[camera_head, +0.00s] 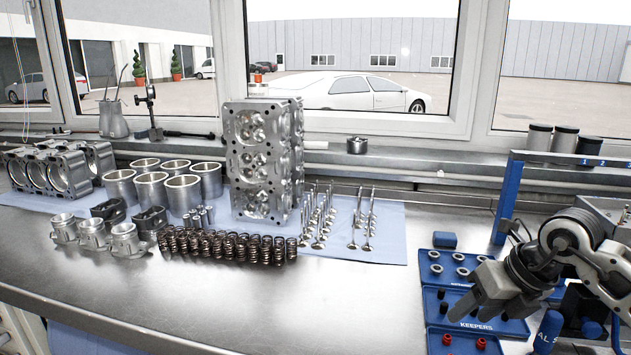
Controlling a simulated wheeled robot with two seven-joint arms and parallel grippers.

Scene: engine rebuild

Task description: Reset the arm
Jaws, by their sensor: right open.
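My right arm comes in at the right edge of the head view. My right gripper (468,300) is open with nothing seen between its dark grey fingers. It points left and down above the blue tray marked KEEPERS (512,329), covering part of it. My left arm and left gripper do not show.
A cylinder head (262,160) stands on blue cloth at the back, with cylinder liners (183,193), a row of springs (225,246), pistons (93,234) and valves (362,220) around it. A blue frame (507,197) rises behind my arm. The steel bench front (290,312) is clear.

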